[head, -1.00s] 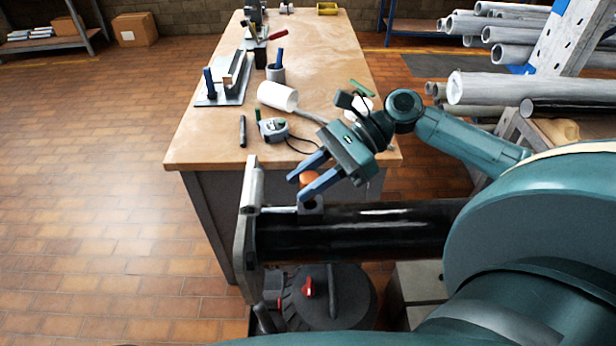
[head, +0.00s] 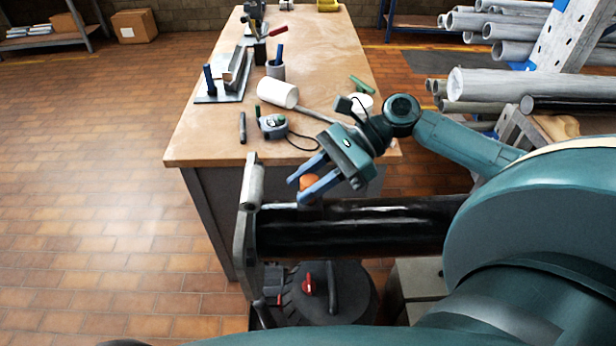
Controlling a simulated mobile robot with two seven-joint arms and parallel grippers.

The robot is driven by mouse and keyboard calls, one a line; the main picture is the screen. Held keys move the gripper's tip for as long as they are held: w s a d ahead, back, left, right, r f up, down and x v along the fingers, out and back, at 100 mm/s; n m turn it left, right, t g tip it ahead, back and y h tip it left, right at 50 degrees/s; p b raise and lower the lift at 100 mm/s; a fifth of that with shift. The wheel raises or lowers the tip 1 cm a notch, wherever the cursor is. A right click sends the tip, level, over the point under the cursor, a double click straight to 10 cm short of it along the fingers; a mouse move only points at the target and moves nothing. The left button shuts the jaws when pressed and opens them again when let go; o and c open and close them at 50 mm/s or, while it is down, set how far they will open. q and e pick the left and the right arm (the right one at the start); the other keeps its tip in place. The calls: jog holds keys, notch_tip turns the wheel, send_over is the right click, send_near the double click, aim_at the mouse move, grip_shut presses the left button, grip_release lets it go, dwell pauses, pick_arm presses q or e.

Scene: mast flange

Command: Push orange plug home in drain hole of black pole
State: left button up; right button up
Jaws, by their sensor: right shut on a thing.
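The black pole (head: 365,228) lies level across the lower middle of the view, with a grey flange plate (head: 246,225) at its left end. The orange plug (head: 309,183) shows between the blue fingers of my right gripper (head: 298,189), which is shut on it. The gripper comes down at a tilt from the upper right, over the top of the pole close to the flange. The near finger covers the plug's lower part and the drain hole, so I cannot tell whether the plug touches the pole or sits in the hole. My left gripper is out of view.
A wooden workbench (head: 215,135) stands behind the pole, with a white-headed mallet (head: 278,92), a tape measure (head: 272,126) and a black marker (head: 242,128) on it. A rack of grey pipes (head: 500,85) is at the right. Floor at the left is clear.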

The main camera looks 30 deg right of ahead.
jog(key=shift+f, duration=1.05)
jog(key=o, duration=1.1)
jog(key=b+v, duration=0.1)
jog(key=v, duration=1.2)
jog(key=shift+d, duration=0.1)
